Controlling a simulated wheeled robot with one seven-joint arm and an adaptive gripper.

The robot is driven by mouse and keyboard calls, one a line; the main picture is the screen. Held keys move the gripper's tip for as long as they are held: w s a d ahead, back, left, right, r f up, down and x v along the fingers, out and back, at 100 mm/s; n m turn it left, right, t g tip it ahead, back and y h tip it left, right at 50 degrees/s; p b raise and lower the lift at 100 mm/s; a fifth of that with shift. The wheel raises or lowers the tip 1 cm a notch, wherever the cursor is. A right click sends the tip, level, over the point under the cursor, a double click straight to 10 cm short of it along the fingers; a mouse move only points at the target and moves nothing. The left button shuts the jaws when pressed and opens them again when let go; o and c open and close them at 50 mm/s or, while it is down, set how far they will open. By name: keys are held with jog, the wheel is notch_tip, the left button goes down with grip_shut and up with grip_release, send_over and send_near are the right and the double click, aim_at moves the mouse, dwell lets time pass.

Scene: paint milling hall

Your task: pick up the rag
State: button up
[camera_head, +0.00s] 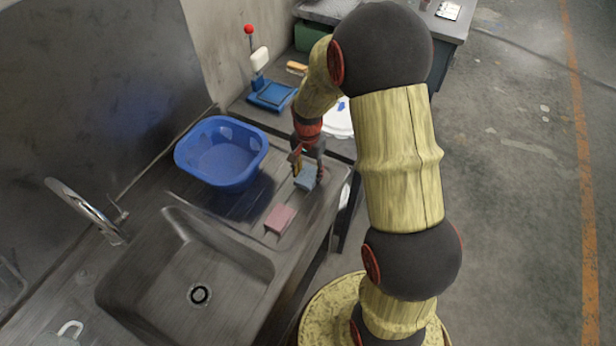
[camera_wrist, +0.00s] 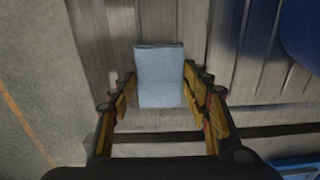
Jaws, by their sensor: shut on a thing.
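The rag (camera_head: 306,179) is a light blue folded rectangle at the right end of the steel sink counter in the head view. It also shows in the wrist view (camera_wrist: 159,76), between the two fingers. My gripper (camera_head: 308,171) points down at it and is shut on it, with one finger at each side. In the wrist view the rag reaches past the fingertips (camera_wrist: 160,88). I cannot tell whether its underside touches the counter.
A pink block (camera_head: 280,219) lies on the counter near the rag. A blue basin (camera_head: 222,152) stands to the left. The sink (camera_head: 185,270) is in front, with a curved tap (camera_head: 85,208). A blue tray (camera_head: 272,95) and a white plate (camera_head: 338,118) are behind.

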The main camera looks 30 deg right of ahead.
aim_at(308, 175)
jog(key=shift+r, duration=0.6)
notch_tip(308, 175, up, 2)
jog(key=shift+r+p, duration=0.25)
jog(key=shift+p, duration=0.25)
jog(key=s+a+r+p, duration=0.2)
jog(key=s+a+r, duration=0.6)
jog(key=a, duration=0.3)
jog(key=shift+a+r, duration=0.2)
jog(key=shift+r, duration=0.45)
jog(key=o, duration=0.5)
jog(key=shift+c, duration=0.2)
jog(key=c, duration=0.4)
